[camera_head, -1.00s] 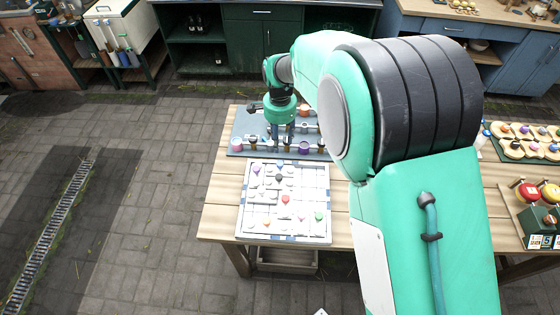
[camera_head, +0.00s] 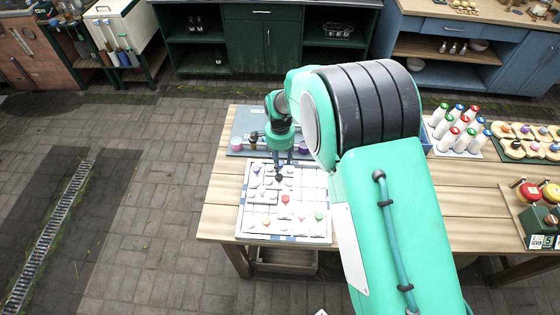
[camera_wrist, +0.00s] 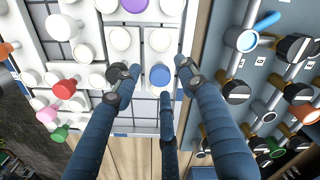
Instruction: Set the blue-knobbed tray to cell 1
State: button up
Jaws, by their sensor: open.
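The blue-knobbed tray (camera_wrist: 160,76) is a white piece with a round blue knob, on the white gridded board (camera_head: 328,228). My gripper (camera_wrist: 157,78) is open above it in the wrist view, its dark blue fingers spread to either side of the knob and one below it. No finger clearly touches the knob. In the head view my gripper (camera_head: 290,160) hangs over the board's back edge, and the blue knob cannot be made out there. I cannot read which cell is cell 1.
Other white pieces have a red knob (camera_wrist: 64,89), a black knob (camera_wrist: 115,74) and plain white knobs close by. A grey panel with upright dials and knobs (camera_head: 237,146) lies behind the board. White bottles with coloured caps (camera_head: 457,128) stand to the right. Bare wood shows left of the board.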

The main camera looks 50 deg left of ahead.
jog(key=shift+f, duration=0.15)
grip_shut()
jog(key=shift+w, duration=0.1)
jog(key=w+d, duration=0.8)
jog(key=shift+w+d, duration=0.35)
grip_release()
jog(key=shift+w+d, duration=0.1)
